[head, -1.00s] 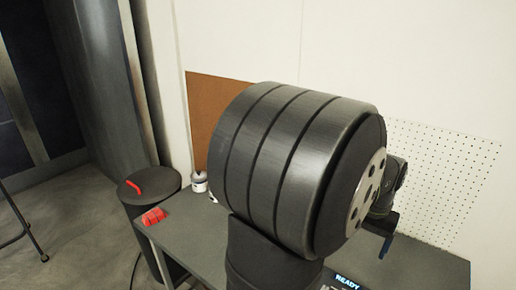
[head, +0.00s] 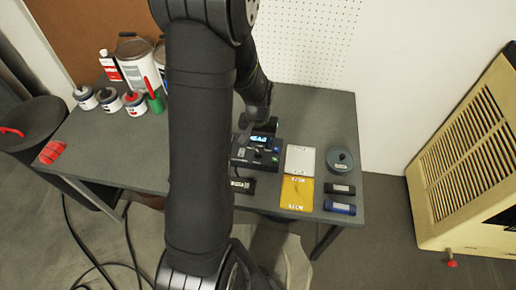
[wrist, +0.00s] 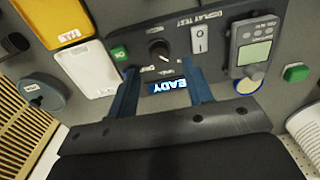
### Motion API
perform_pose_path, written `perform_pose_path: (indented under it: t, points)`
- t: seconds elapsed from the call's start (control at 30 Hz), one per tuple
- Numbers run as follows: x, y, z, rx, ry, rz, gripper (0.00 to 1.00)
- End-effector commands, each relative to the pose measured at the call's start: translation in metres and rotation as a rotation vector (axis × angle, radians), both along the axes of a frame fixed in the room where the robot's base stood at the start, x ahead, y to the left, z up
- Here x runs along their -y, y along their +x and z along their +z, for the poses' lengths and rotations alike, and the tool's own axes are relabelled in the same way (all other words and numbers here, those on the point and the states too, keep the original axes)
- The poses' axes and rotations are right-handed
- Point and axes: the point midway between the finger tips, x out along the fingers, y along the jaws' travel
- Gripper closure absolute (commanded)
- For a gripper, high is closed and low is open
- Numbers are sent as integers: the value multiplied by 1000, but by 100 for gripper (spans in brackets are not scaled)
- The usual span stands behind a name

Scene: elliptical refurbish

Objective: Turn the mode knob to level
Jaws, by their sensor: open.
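The mode knob (wrist: 159,49) is a small round dark knob with a pale pointer mark on a black panel, upside down in the wrist view. Small labels around it are too blurred to read surely. My gripper (wrist: 162,68) is open, one finger on each side of the lit READY display (wrist: 168,87), its tips near the knob and apart from each other. I cannot tell whether they touch the panel. In the head view the black device (head: 256,152) sits on the grey table (head: 120,160), with my gripper just behind it; the knob is too small to tell there.
Paint cans (head: 134,103) stand left.

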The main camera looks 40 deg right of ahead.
Motion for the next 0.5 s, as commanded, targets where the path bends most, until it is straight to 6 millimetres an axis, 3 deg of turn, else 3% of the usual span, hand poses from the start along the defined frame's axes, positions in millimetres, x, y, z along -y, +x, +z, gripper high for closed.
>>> perform_pose_path:
  t: [0.2,0.5]
  points:
    - [0,0,-31,-1,1,0,54]
    - [0,0,-45,1,-1,0,54]
